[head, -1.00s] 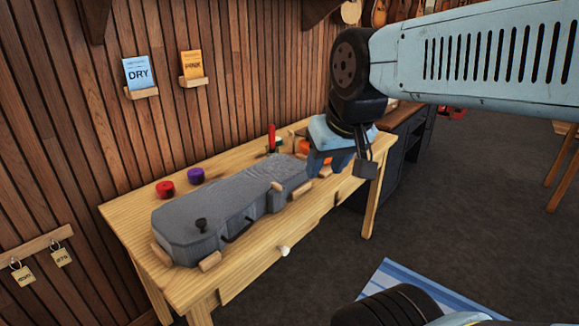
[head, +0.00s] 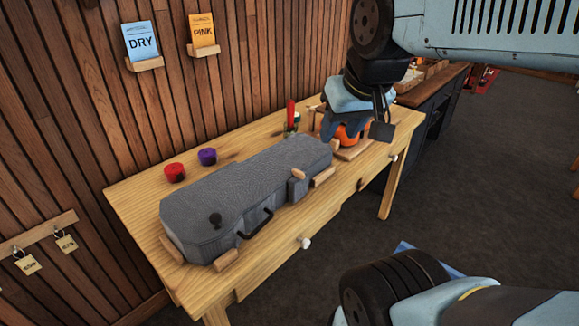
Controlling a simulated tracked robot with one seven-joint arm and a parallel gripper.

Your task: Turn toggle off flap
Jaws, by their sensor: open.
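A grey, textured instrument case (head: 250,195) lies on the wooden workbench. A black knob (head: 215,220) stands upright on its near left end, and may be the toggle; I cannot tell. No separate flap can be made out. A black handle (head: 256,224) is on the case's front side. My gripper (head: 345,138) points down beyond the case's far right end, open, over or just in front of an orange object (head: 347,136). The gripper partly hides that object, and I cannot tell if they touch. The knob is well away from my gripper.
Small wooden blocks (head: 226,260) sit around the case. The bench (head: 130,205) backs onto the slatted wall. Floor is open at right.

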